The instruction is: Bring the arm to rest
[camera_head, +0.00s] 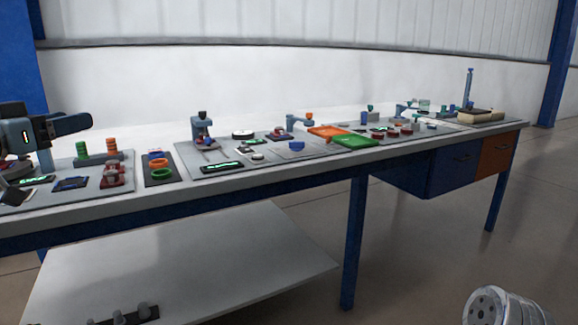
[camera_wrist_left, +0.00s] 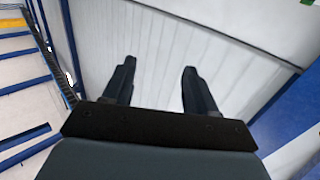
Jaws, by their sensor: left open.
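My left gripper (camera_wrist_left: 157,85) is open and empty in the left wrist view, its two dark fingers apart against a pale ribbed wall. In the head view the left arm and gripper (camera_head: 72,124) come in at the left edge, raised above the left end of the long workbench (camera_head: 150,198). The fingers point to the right there and touch nothing that I can see. My right gripper is not clearly in view; a metallic cylindrical part (camera_head: 497,305) shows at the bottom right corner.
The bench carries red and green stacked pieces (camera_head: 111,146), a dark tray with coloured rings (camera_head: 160,169), an orange tray (camera_head: 326,132), a green tray (camera_head: 356,142) and several small fixtures. A lower shelf (camera_head: 190,265) is mostly bare. Blue posts (camera_head: 557,60) stand by the wall.

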